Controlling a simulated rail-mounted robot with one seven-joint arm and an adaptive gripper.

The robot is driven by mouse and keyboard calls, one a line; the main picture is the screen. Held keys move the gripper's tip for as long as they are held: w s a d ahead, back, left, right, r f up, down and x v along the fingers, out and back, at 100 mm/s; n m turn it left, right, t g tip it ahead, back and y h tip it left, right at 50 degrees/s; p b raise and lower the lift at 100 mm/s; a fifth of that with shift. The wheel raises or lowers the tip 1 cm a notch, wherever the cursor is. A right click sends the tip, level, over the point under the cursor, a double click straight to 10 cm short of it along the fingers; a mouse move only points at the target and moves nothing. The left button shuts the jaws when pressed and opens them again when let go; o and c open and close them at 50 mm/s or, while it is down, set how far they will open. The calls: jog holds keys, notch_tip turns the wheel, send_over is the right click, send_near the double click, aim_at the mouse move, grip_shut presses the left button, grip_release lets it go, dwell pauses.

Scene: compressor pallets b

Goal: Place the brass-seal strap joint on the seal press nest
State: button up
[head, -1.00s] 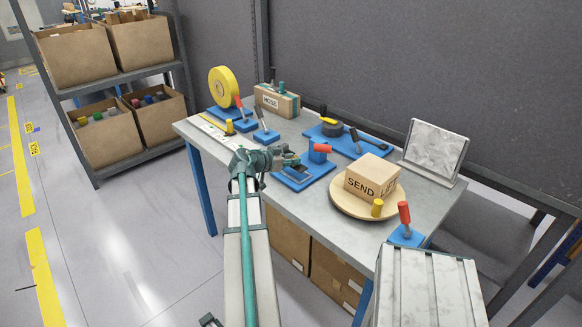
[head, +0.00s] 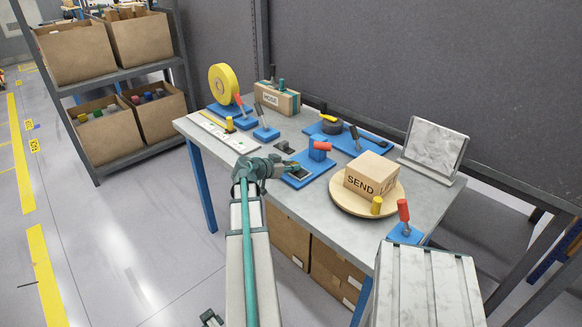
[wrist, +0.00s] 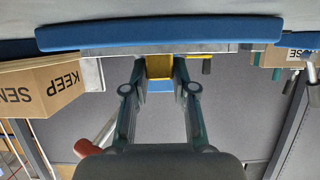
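The seal press (head: 318,153) stands on a blue base with a red-handled lever, near the middle of the table's front. Its nest area (head: 301,174) is on the near part of that base. My gripper (head: 288,165) is low over the left part of the base. In the wrist view, the two fingers (wrist: 160,68) close against the sides of a yellow brass-coloured piece, which I take as the brass-seal strap joint (wrist: 160,64). The blue base (wrist: 160,33) lies just beyond the fingertips. Whether the piece touches the nest cannot be told.
A SEND carton (head: 368,175) on a round wooden board stands to the right. Several lever-handled blue fixtures (head: 266,132), a yellow reel (head: 223,85) and a HOSE box (head: 278,99) occupy the left and back. A grey block (head: 281,147) sits just behind my gripper.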

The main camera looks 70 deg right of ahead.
jog(key=o, duration=0.4)
jog(key=shift+o, duration=0.2)
jog(key=shift+r, duration=0.1)
